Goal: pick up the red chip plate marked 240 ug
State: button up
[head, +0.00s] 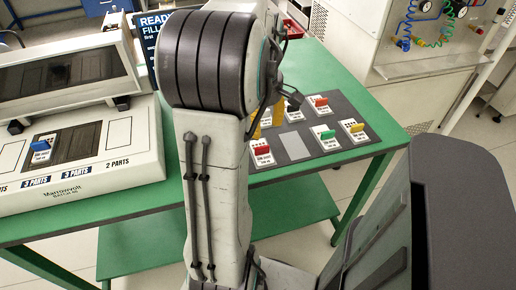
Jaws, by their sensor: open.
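Two chip plates with red grips show on the dark grey mat (345,108). One red chip plate (262,154) lies at the mat's front left, close beside my arm. The other red chip plate (321,109) lies at the back right. The small print on both is too small to read, so I cannot tell which is marked 240 ug. My gripper is not visible. My raised arm fills the middle of the view and hides part of the mat's left side.
A green-grip plate (326,138) and a yellow-grip plate (354,130) lie on the mat near an empty light grey patch (295,147). The white bonding machine (90,190) stands left on the green table (315,75), with a blue-grip plate (41,150) in it.

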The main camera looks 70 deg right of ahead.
aim_at(262, 148)
jog(key=n, duration=0.4)
jog(key=shift+a, duration=0.4)
jog(key=n, duration=0.3)
jog(key=shift+a+f, duration=0.1)
jog(key=shift+n, duration=0.3)
jog(key=shift+s+a+f+b, duration=0.1)
jog(key=shift+f+b, duration=0.2)
jog(key=shift+f, duration=0.9)
jog(key=shift+s+a+f+b, duration=0.15)
jog(key=shift+f+b, duration=0.1)
jog(key=shift+f, duration=0.9)
jog(key=shift+s+a+f+b, duration=0.1)
jog(key=shift+f+b, duration=0.2)
jog(key=shift+f, duration=0.9)
grip_shut()
